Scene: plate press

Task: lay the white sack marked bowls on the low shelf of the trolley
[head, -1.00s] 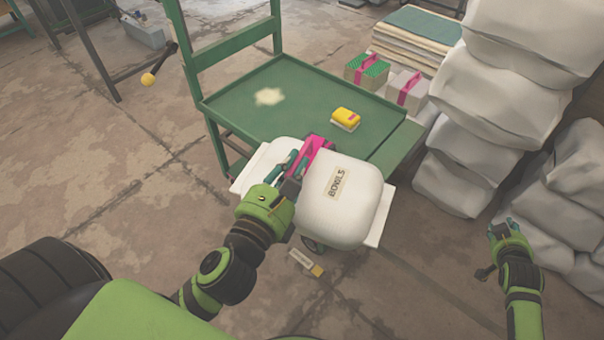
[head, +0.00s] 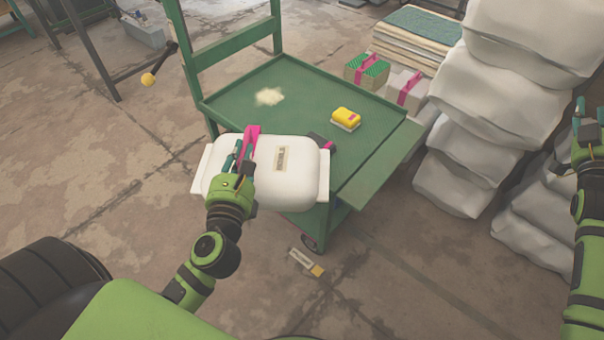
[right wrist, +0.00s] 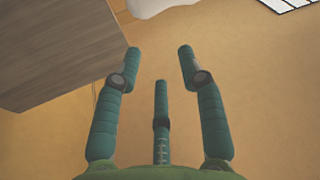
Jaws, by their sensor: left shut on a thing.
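The white sack marked bowls (head: 300,185) is in the head view, in front of the trolley's near left edge. Its label faces up and its long side runs across the picture. My left gripper (head: 243,155) is shut on the sack's left part, beside a pink strip. The sack covers the trolley's near left corner; I cannot tell whether they touch. The green trolley (head: 230,100) has an upright frame at its far left. Its low shelf is not clearly visible. My right gripper (head: 582,125) is at the right edge; the right wrist view shows its fingers (right wrist: 160,62) apart and empty.
A yellow brush (head: 346,117) and a pale spill (head: 269,96) lie on the trolley's green deck. Stacked white sacks (head: 500,90) stand at the right. Strapped boxes (head: 367,71) stand behind. A small pale block (head: 306,262) lies on the floor in front.

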